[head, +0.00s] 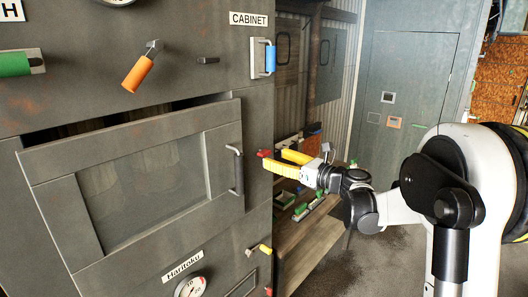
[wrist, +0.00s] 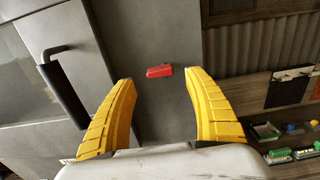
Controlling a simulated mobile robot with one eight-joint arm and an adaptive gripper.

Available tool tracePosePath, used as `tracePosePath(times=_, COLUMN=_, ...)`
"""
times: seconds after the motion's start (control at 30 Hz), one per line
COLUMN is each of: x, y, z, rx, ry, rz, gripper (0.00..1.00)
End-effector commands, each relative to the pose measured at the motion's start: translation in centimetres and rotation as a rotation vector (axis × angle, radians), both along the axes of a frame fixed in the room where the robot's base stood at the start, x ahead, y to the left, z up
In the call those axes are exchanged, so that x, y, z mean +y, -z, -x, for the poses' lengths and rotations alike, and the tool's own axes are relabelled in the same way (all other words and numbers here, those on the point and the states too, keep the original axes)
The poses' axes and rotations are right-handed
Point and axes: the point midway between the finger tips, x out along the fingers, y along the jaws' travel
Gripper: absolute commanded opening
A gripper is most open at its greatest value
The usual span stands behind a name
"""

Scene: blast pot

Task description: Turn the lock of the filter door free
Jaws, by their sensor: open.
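A grey door (head: 145,180) with a dark window sits in the cabinet front, its black bar handle (head: 238,170) on its right side. The handle also shows at left in the wrist view (wrist: 65,93). A small red block (wrist: 159,71), perhaps the lock, is on the grey frame right of the handle. It shows in the head view (head: 263,153) by my fingertips. My gripper (head: 275,160) is open and empty, yellow fingers pointing at the cabinet. In the wrist view the red block appears between and just beyond the fingertips (wrist: 163,79); contact cannot be told.
An orange lever (head: 137,74), a blue handle (head: 270,58) and a green handle (head: 15,63) are above the door. A gauge (head: 190,288) and a yellow lever (head: 265,249) are below. A bench (head: 305,245) with small items stands right of the cabinet.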

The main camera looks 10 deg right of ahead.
Motion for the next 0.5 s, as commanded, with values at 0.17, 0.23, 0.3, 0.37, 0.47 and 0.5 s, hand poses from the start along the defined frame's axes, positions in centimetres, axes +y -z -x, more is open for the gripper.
tracePosePath(times=0.17, x=2.0, y=-0.1, z=-2.6, rx=0.000, ry=-0.003, rz=0.001, gripper=0.61)
tracePosePath(times=0.23, x=2.5, y=-0.1, z=-3.4, rx=0.000, ry=-0.002, rz=0.002, gripper=0.61)
tracePosePath(times=0.3, x=2.9, y=-0.1, z=-3.8, rx=0.000, ry=-0.002, rz=0.002, gripper=0.61)
tracePosePath(times=0.37, x=3.0, y=-0.1, z=-4.1, rx=0.000, ry=-0.001, rz=0.002, gripper=0.61)
tracePosePath(times=0.47, x=3.1, y=0.0, z=-4.3, rx=0.000, ry=0.000, rz=0.002, gripper=0.61)
tracePosePath(times=0.5, x=3.1, y=0.0, z=-4.3, rx=0.000, ry=0.000, rz=0.002, gripper=0.61)
